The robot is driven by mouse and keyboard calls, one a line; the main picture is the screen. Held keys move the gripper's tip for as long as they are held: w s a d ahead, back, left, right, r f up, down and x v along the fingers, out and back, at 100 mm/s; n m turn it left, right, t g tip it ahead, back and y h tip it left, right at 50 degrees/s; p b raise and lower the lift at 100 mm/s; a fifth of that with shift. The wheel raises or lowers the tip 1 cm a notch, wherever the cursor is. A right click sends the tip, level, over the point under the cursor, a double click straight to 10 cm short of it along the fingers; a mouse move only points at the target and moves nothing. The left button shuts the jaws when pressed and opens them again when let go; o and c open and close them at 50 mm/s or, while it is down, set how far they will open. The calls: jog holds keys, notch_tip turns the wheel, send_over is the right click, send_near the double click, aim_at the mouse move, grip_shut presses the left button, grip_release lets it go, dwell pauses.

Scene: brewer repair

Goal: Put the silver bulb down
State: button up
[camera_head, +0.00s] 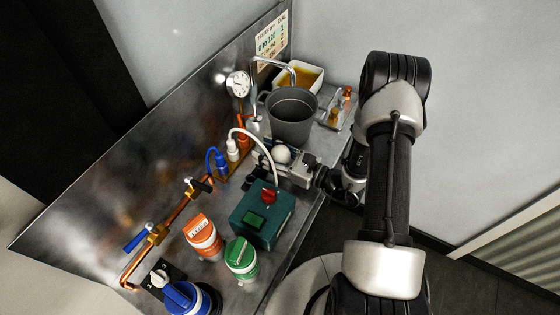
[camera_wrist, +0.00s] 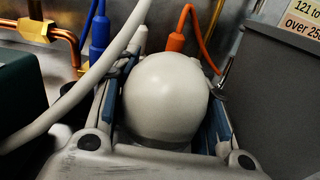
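The silver bulb (camera_wrist: 165,98) is a smooth, pale round globe with a darker band low down. In the wrist view it sits between the two blue-padded fingers of my gripper (camera_wrist: 168,85), which lie close along both its sides. In the head view the bulb (camera_head: 282,154) shows as a pale ball in my gripper (camera_head: 284,166), over the steel bench between the grey pot and the green box. The bulb's underside is hidden, so I cannot tell whether it touches anything below.
A grey pot (camera_head: 291,118) stands just behind my gripper; a green box with a red knob (camera_head: 262,217) is in front. A rack (camera_head: 231,166) with blue, white and orange plugs is at left; a pale cable (camera_head: 262,139) arches close by. Orange (camera_head: 202,238) and green (camera_head: 241,259) canisters stand nearer.

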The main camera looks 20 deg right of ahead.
jog(key=c, duration=0.8)
grip_shut()
